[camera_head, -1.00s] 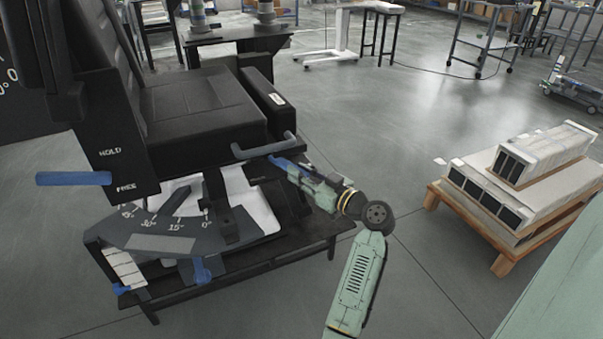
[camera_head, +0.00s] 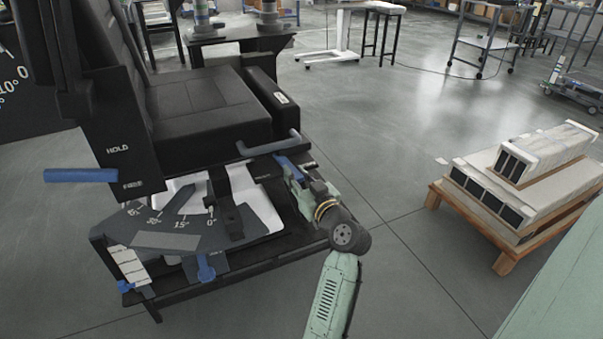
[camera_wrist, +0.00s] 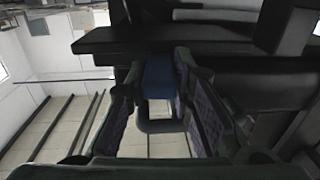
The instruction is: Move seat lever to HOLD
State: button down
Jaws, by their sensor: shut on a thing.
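A black seat (camera_head: 210,105) stands on a dark platform. A blue lever (camera_head: 284,161) sticks out low at the seat's right side, below a grey bar handle (camera_head: 268,146). My gripper (camera_head: 290,167) is shut on this blue lever; its fingers are small and partly hidden in the head view. In the wrist view the blue lever (camera_wrist: 160,76) shows between the two fingers of my gripper (camera_wrist: 164,100). Another blue handle (camera_head: 80,176) sticks out at the seat back's left, between the printed words HOLD and FREE. A small label by the gripped lever is unreadable.
A wooden pallet (camera_head: 470,221) with stacked boxes stands at the right. The floor between platform and pallet is clear.

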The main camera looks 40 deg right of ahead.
jog(key=shift+w+a+m+h, duration=0.1)
jog(key=shift+a+m+h, duration=0.45)
jog(key=shift+h, duration=0.25)
jog(key=c, duration=1.4)
grip_release()
jog(key=v, duration=1.2)
jog(key=shift+r, duration=0.2)
jog(key=shift+c, duration=0.4)
